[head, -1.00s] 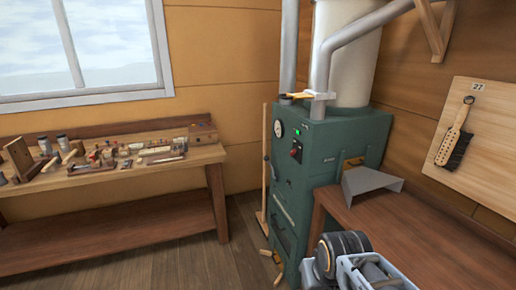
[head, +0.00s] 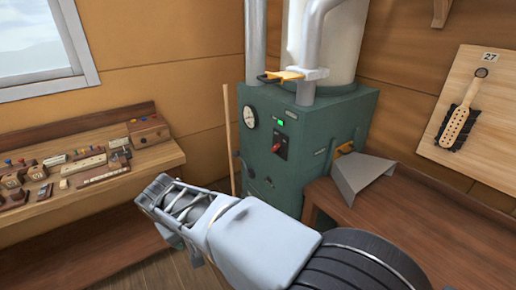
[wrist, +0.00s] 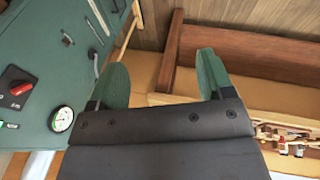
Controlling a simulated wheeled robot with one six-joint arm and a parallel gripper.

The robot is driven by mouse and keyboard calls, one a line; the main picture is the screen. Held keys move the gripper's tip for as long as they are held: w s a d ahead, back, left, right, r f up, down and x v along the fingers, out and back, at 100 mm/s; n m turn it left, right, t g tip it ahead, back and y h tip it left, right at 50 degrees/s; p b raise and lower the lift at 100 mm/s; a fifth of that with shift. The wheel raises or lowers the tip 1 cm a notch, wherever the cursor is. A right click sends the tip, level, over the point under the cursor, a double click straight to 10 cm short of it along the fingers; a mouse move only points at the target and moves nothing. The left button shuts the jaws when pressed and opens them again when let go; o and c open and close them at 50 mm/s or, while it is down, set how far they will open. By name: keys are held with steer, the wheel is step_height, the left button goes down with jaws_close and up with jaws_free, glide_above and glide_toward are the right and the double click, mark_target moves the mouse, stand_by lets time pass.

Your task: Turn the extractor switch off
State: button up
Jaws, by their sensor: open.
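The extractor switch (head: 281,146) is a red knob on a dark plate on the front of the green machine (head: 340,130). In the wrist view the switch (wrist: 14,87) shows at the left edge, beside the round white gauge (wrist: 62,119). My gripper (wrist: 162,75) is open, its two green fingers apart with nothing between them. In the head view my arm reaches left in front of the machine, and its end is apart from the switch.
A workbench (head: 150,165) with several small tools and blocks stands at the left. A brown table (head: 430,205) with a grey metal hood (head: 360,178) is at the right. A brush (head: 460,122) hangs on a board. Pipes rise above the machine.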

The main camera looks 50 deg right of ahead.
steer(key=w+d+m+g+h+b, duration=0.1)
steer(key=d+h, duration=0.1)
steer(key=d, duration=0.3)
steer(key=w+d+m+g+h+b, duration=0.1)
steer(key=w+d+m+h, duration=0.1)
steer(key=d, duration=0.4)
steer(key=w+d+f+m+g+h+b, duration=0.1)
steer(key=d+g+h, duration=0.1)
steer(key=d, duration=0.3)
steer(key=shift+w+d+m+h, duration=0.15)
steer(key=shift+d+m+h, duration=0.1)
steer(key=shift+m+h, duration=0.05)
steer(key=m+g+h+b, duration=0.2)
steer(key=m+g+h, duration=0.15)
steer(key=h, duration=0.35)
glide_toward(273, 149)
steer(key=shift+m, duration=0.25)
steer(key=p+x, duration=0.2)
steer(key=x, duration=0.8)
steer(key=shift+d+r, duration=0.1)
steer(key=shift+d, duration=0.1)
